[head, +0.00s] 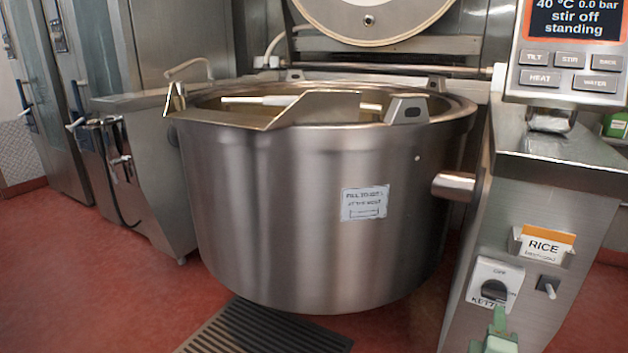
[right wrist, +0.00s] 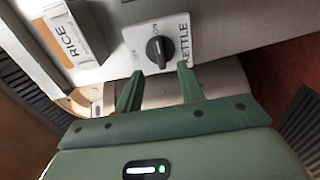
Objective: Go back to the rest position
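The large steel mixing kettle (head: 310,200) stands upright with its lid (head: 372,15) raised behind it. My right gripper (head: 497,328) shows at the bottom edge of the head view, just below the black KETTLE knob (head: 495,290) on the control pillar. In the right wrist view, my right gripper (right wrist: 160,71) has its two green fingers apart with nothing between them. The KETTLE knob (right wrist: 159,49) is just beyond the fingertips and appears apart from them. My left gripper is not in view.
The pillar (head: 560,190) carries a RICE card (head: 546,247), a small toggle (head: 548,287) and a panel whose screen (head: 575,18) reads 40 °C, 0.0 bar, stir off, standing. A floor grate (head: 262,330) lies below the kettle. Red floor (head: 90,270) is clear at left.

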